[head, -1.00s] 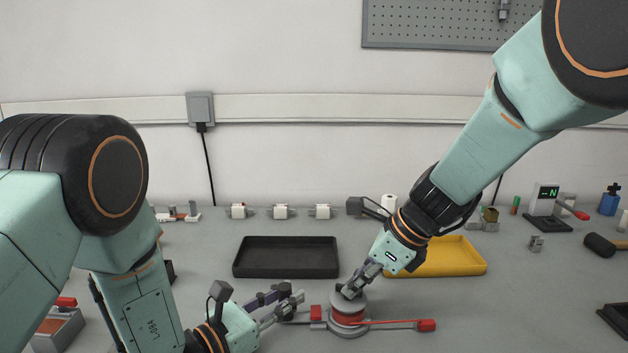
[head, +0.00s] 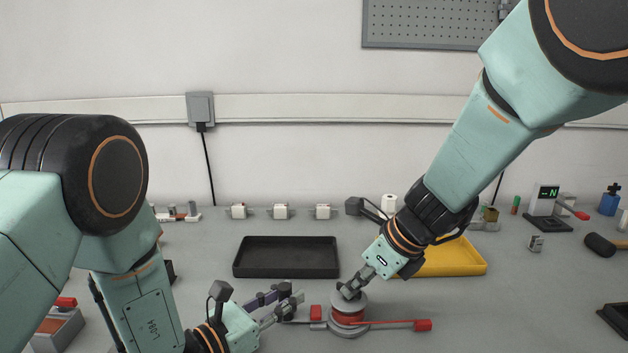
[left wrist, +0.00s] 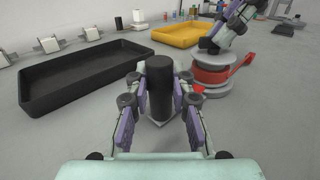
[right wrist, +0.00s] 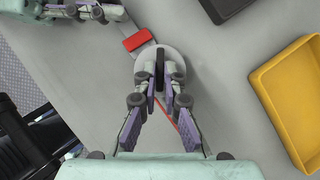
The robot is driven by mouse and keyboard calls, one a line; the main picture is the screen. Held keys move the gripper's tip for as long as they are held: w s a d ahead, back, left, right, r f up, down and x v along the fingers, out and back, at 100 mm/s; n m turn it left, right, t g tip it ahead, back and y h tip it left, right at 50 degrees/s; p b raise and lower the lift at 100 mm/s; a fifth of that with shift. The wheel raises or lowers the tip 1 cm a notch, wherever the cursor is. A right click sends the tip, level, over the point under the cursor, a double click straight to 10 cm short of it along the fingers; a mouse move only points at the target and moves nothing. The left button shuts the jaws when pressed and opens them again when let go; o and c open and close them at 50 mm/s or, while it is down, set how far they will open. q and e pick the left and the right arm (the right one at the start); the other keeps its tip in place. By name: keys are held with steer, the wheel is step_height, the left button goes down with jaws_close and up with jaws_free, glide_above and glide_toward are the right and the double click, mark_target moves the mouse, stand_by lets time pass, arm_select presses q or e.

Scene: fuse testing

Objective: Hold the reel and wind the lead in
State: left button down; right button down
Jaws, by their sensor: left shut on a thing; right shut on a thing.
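The reel (head: 348,318) stands on the bench with red lead wound on it. It also shows in the left wrist view (left wrist: 208,65) and the right wrist view (right wrist: 176,62). The red lead (head: 385,323) runs out right to a red end piece (head: 423,325). My left gripper (head: 296,300) is left of the reel, shut on a black upright grip (left wrist: 160,85) beside it. My right gripper (head: 350,290) reaches down from above, shut on the dark knob (right wrist: 160,68) on the reel's top. The fingers partly hide the knob.
A red block (head: 316,313) sits at the reel's left side. A black tray (head: 286,272) and a yellow tray (head: 455,268) lie behind. A hammer (head: 600,245) and a meter (head: 545,205) are at the right.

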steer(key=c, duration=1.6)
jaws_free()
steer(key=shift+r, duration=0.1)
steer(key=shift+r, duration=2.9)
